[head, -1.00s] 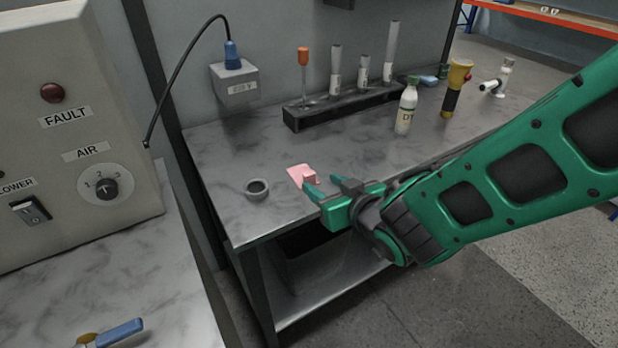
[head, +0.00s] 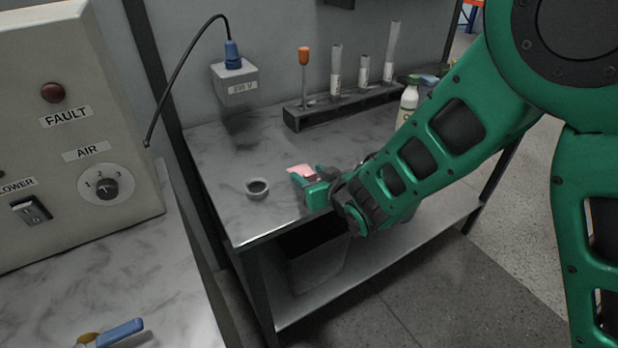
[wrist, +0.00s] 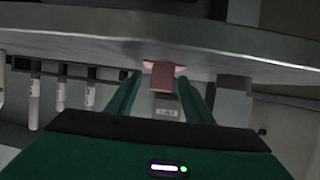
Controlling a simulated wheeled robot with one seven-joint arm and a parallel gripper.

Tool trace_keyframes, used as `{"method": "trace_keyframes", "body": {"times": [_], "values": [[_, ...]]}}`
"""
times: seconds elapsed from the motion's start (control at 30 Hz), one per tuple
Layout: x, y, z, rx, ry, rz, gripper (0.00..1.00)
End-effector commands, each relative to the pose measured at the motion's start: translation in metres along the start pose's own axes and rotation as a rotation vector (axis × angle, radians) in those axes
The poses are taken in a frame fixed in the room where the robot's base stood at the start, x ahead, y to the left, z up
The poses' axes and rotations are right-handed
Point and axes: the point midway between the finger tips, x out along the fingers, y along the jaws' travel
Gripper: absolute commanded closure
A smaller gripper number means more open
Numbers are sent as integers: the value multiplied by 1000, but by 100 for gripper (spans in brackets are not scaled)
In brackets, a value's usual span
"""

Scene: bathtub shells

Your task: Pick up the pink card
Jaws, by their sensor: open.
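The pink card (head: 300,170) lies on the marbled bench top (head: 225,205), near its front edge. A small block-like pink part stands on it in the wrist view (wrist: 163,76), between my fingers. My gripper (head: 307,178) is open at the front edge of the bench, just at the card. The fingers lie on either side of the pink part with a gap on each side. In the head view my gripper hides part of the card.
Behind are a black rack (head: 340,108) with several tubes and a white bottle (head: 409,100), partly behind my arm. A dark bin (head: 315,255) sits on the shelf below.

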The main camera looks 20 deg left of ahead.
Motion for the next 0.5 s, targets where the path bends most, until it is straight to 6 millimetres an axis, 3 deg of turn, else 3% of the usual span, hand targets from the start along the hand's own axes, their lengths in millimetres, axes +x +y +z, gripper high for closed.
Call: {"method": "trace_keyframes", "body": {"times": [0.17,0.33,0.5], "values": [[0,0,0,0,0,0,55],[0,0,0,0,-1,0,96],[0,0,0,0,-1,-1,97]]}}
